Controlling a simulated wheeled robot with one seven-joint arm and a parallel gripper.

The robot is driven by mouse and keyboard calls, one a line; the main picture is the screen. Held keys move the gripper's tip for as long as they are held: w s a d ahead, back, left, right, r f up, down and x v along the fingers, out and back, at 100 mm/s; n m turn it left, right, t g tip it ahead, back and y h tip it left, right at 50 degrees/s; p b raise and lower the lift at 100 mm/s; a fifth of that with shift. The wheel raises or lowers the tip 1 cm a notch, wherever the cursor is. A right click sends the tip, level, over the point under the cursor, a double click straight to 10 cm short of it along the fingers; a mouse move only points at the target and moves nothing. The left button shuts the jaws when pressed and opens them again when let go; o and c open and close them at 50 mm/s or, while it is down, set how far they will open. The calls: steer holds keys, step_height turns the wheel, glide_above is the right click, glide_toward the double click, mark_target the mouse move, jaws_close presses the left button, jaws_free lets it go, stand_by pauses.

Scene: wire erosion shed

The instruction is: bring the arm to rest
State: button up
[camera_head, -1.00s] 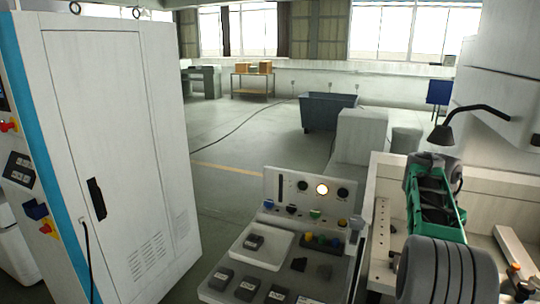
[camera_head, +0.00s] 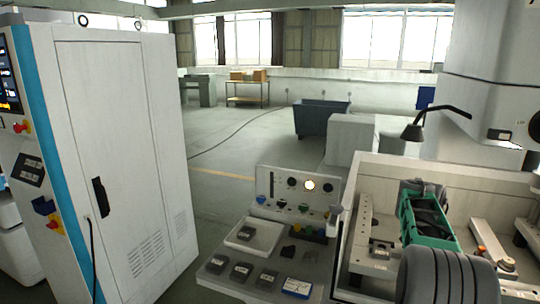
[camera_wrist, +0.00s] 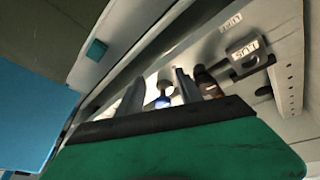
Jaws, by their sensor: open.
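My gripper (camera_wrist: 160,95) shows in the wrist view as two grey fingers standing apart beyond a green housing, with nothing held between them. A small white and blue round part shows behind the gap, and I cannot tell how far off it is. In the head view my green and black arm end (camera_head: 428,220) and its grey ribbed section reach over the machine's work area at the right. The fingertips cannot be made out there.
A white-walled machine bed (camera_head: 480,165) surrounds the arm, with a dark lamp (camera_head: 414,132) above it. A control console (camera_head: 235,268) with several dark blocks and a white tray (camera_head: 240,245) is to the left. A tall white cabinet (camera_head: 125,150) stands far left. Open floor lies between cabinet and bin (camera_head: 322,118).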

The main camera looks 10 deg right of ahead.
steer(key=s+a+f+n+g+y, duration=0.1)
steer(key=s+a+f, duration=0.1)
steer(key=a+f, duration=0.15)
steer(key=s+a+f+n, duration=0.1)
steer(key=s+a+f, duration=0.1)
steer(key=f, duration=0.2)
steer(key=s+a+f+n+y, duration=0.2)
steer(key=s+a+n, duration=0.35)
steer(key=a, duration=0.75)
steer(key=s+a+r+n+t, duration=0.1)
steer(key=s+a, duration=0.4)
steer(key=a, duration=0.2)
steer(key=s+a+r+n, duration=0.1)
steer(key=s+a, duration=0.4)
steer(key=a, duration=0.3)
steer(key=w+a+r+n+t, duration=0.2)
steer(key=a+r+t, duration=0.1)
steer(key=a+r, duration=0.2)
steer(key=shift+a+r+n+y, duration=0.2)
steer(key=shift+r+n+y, duration=0.2)
steer(key=shift+r, duration=0.55)
